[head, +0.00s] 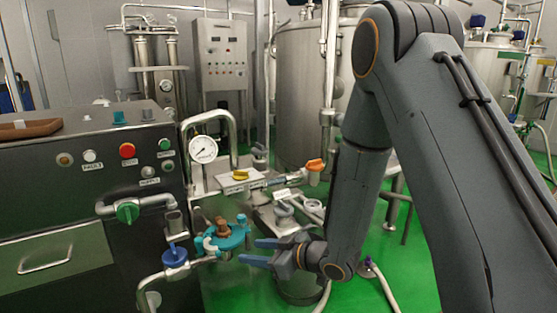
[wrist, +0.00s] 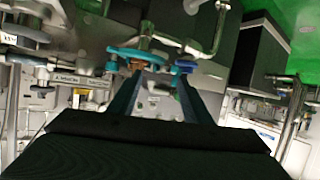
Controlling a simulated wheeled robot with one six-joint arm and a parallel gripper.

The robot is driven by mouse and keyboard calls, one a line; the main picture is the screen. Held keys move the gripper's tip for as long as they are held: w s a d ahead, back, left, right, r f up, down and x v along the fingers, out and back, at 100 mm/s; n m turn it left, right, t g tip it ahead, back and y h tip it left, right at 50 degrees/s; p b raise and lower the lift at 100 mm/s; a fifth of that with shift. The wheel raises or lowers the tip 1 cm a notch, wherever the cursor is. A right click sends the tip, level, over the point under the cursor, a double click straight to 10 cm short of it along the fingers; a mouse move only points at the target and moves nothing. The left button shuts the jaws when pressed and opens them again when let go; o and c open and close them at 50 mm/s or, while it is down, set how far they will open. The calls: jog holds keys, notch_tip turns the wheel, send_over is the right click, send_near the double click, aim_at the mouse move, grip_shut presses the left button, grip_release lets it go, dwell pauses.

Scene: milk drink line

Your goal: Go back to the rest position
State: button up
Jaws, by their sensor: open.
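My gripper (head: 262,252) is in the middle of the head view, below the centre, at the end of my arm. Its two blue-grey fingers point left and stand apart, with nothing between them. Just beyond the fingertips is a teal clamp-like fitting (head: 232,238) with a brown knob on top. A gap seems to lie between the fingers and this fitting. In the wrist view, my gripper's fingers (wrist: 155,95) reach up toward the same teal fitting (wrist: 135,54), also apart.
A dark control cabinet (head: 70,190) with buttons and a green-handled valve (head: 127,212) stands at the left. A blue-handled valve (head: 175,257) is left of my gripper. A pressure gauge (head: 203,149) and an orange-handled valve (head: 315,165) stand behind. Steel tanks (head: 300,90) fill the back.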

jog(key=s+d+r+m+h+p, duration=0.25)
jog(key=d+h, duration=0.25)
jog(key=d, duration=0.4)
jog(key=s+d+r+m+h+p, duration=0.1)
jog(key=d+r+m+h+p, duration=0.2)
jog(key=d, duration=0.7)
jog(key=s+d+r+m+g+h, duration=0.1)
jog(key=s+d+r+m+g, duration=0.1)
jog(key=s, duration=0.5)
jog(key=s+d+r+m+g+h+p, duration=0.1)
jog(key=s+d+r+m+g, duration=0.1)
jog(key=s, duration=0.5)
jog(key=s+d+r+m+g+h+p, duration=0.1)
jog(key=s+d+r+m+g, duration=0.1)
jog(key=s, duration=0.6)
jog(key=shift+d+r+m+g, duration=0.2)
jog(key=shift+r+m+g, duration=0.15)
jog(key=shift+r+g, duration=0.45)
jog(key=shift+f, duration=0.1)
